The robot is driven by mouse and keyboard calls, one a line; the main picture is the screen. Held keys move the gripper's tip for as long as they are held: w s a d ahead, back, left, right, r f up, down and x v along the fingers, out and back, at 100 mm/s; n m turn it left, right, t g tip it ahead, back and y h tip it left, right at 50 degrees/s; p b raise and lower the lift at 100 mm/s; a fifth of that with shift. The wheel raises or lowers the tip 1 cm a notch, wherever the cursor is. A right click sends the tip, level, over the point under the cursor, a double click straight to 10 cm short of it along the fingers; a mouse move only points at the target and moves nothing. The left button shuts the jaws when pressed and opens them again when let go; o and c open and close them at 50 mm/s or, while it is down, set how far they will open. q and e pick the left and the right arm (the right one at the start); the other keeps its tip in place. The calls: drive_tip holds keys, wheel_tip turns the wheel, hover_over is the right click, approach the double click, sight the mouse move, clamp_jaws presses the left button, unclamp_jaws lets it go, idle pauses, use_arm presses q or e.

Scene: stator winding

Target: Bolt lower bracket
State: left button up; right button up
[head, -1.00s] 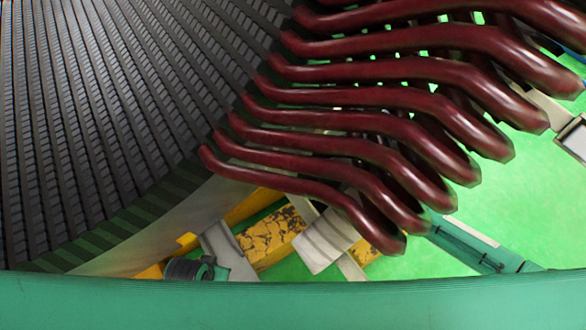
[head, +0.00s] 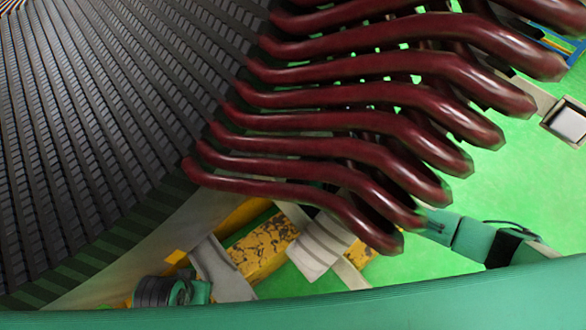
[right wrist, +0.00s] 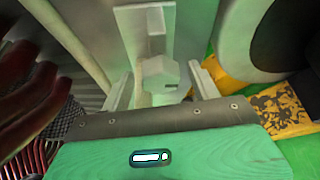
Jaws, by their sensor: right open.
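In the right wrist view a pale grey bracket-like plate (right wrist: 128,38) stands upright. A pale bolt-like piece with a six-sided head (right wrist: 158,73) is in front of it. My right gripper (right wrist: 160,84) is open, one finger on each side of that head; I cannot tell whether they touch it. In the head view my right arm (head: 475,238) reaches in from the lower right under the coil ends, which hide its gripper. A light grey curved piece (head: 318,248) shows below the coils; I cannot tell whether it is the bracket. My left gripper is not in view.
Dark red coil ends (head: 370,95) stick out from the dark slotted stator (head: 90,130) and crowd the space. A worn yellow beam (head: 262,248) lies below them. A teal band (head: 300,312) crosses the bottom edge. Green floor (head: 520,180) is open at the right.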

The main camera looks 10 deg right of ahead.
drive_tip(key=shift+x, duration=0.8)
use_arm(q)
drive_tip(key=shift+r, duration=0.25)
use_arm(e)
drive_tip(key=shift+a, duration=0.1)
drive_tip(key=shift+c, duration=0.4)
drive_tip(key=c, duration=0.7)
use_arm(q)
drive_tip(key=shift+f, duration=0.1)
use_arm(e)
drive_tip(key=shift+c, duration=0.9)
